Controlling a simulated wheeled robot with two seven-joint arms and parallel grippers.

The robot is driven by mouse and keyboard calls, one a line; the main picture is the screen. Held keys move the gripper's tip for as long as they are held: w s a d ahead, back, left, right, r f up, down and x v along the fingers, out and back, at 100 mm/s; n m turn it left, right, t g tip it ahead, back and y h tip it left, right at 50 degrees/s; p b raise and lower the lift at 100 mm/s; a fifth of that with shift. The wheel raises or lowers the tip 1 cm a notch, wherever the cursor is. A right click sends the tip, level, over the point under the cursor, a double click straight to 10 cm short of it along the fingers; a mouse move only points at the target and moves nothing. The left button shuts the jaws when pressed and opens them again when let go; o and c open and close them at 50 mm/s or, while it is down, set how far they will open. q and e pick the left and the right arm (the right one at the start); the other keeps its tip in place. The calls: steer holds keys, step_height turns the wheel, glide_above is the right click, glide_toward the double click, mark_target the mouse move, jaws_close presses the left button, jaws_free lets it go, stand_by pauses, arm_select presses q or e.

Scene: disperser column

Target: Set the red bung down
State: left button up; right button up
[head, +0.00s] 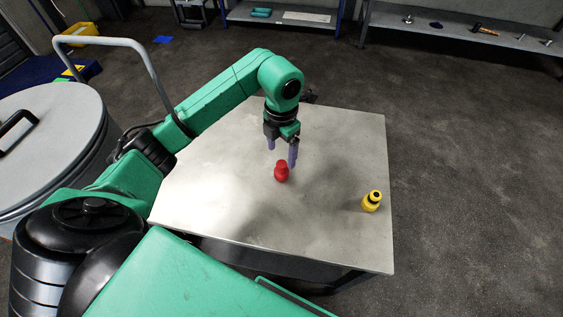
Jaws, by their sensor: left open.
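The red bung (281,172) sits on the pale grey table top (220,205), near its middle. My left gripper (281,160) is above and just behind it, pointing down, with its two purple-grey fingers apart. The right finger ends close to the bung's upper right side; I cannot tell whether it touches. Nothing shows held between the fingers. My right gripper does not show.
A yellow bung-like piece with a black top (372,201) stands near the table's right edge. A large lidded drum (50,130) is at the left. Low shelves (455,32) with small tools stand at the back. The table's front and right areas are mostly clear.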

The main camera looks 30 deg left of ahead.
mark_target(282, 163)
arm_select(q)
step_height(282, 163, up, 6)
stand_by(0.5)
